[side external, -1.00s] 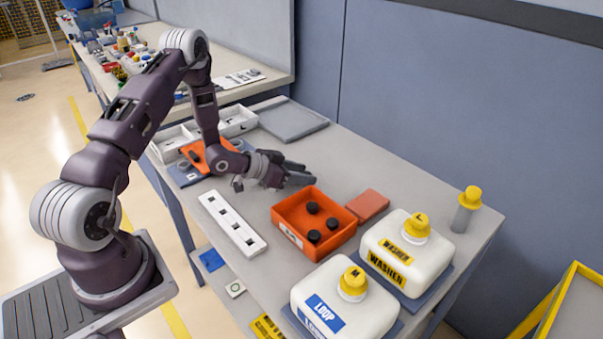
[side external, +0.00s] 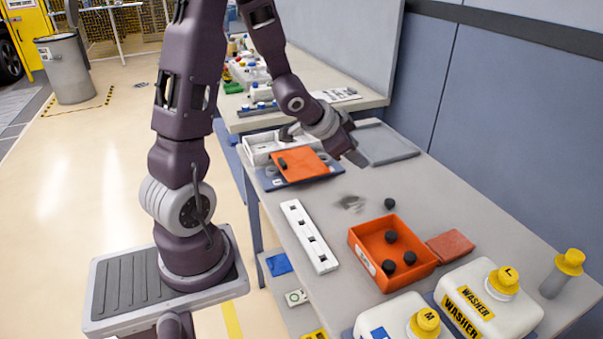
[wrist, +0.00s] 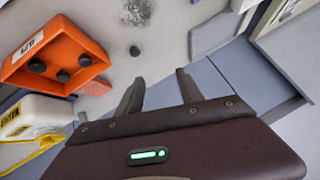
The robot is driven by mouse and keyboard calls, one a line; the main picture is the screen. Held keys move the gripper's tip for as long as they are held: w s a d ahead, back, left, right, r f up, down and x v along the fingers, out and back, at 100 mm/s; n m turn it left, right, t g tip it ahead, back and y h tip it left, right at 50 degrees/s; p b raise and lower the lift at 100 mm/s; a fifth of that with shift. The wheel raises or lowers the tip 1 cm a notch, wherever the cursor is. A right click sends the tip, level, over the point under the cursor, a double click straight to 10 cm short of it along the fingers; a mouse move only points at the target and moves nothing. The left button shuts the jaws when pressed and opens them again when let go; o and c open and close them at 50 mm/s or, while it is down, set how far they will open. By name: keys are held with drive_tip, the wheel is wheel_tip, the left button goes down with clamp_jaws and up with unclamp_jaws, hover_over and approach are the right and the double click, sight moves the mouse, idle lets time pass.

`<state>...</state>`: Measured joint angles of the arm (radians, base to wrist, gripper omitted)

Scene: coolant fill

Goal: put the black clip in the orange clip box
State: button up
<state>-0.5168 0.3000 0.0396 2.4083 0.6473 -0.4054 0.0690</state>
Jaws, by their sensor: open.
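A black clip (side external: 389,204) lies on the grey bench just beyond the far edge of the orange clip box (side external: 364,263), apart from it. It also shows in the wrist view (wrist: 134,50). The box holds three black clips on its floor, one (side external: 391,236) nearer the back. The box also shows at the left of the wrist view (wrist: 75,43). My gripper (wrist: 160,78) is open and empty above the bench, off to the side of the loose clip. In the side external view my gripper (side external: 354,157) is seen edge-on, behind the box.
A grey smudge (side external: 350,203) marks the bench near the loose clip. An orange plate (side external: 300,165) with a dark piece on it, a white slotted strip (side external: 309,237), a flat grey tray (side external: 385,143), a red-orange block (side external: 450,245) and yellow-capped jugs (side external: 490,297) surround the box.

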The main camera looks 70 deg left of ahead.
drive_tip(key=s+d+r+n+g+y, duration=0.1)
drive_tip(key=s+d+r+n, duration=0.1)
drive_tip(key=s+d+r, duration=0.5)
wheel_tip(320, 180, up, 2)
drive_tip(key=shift+s+r, duration=0.1)
drive_tip(key=shift+s, duration=0.35)
drive_tip(key=shift+o, duration=0.9)
drive_tip(key=s+d+r+g+h, duration=0.2)
drive_tip(key=s+d, duration=0.8)
drive_tip(key=s, duration=0.5)
drive_tip(key=shift+s+n+h, duration=0.15)
drive_tip(key=shift+n+h, duration=0.15)
drive_tip(key=shift+h, duration=0.2)
drive_tip(key=shift+r, duration=0.1)
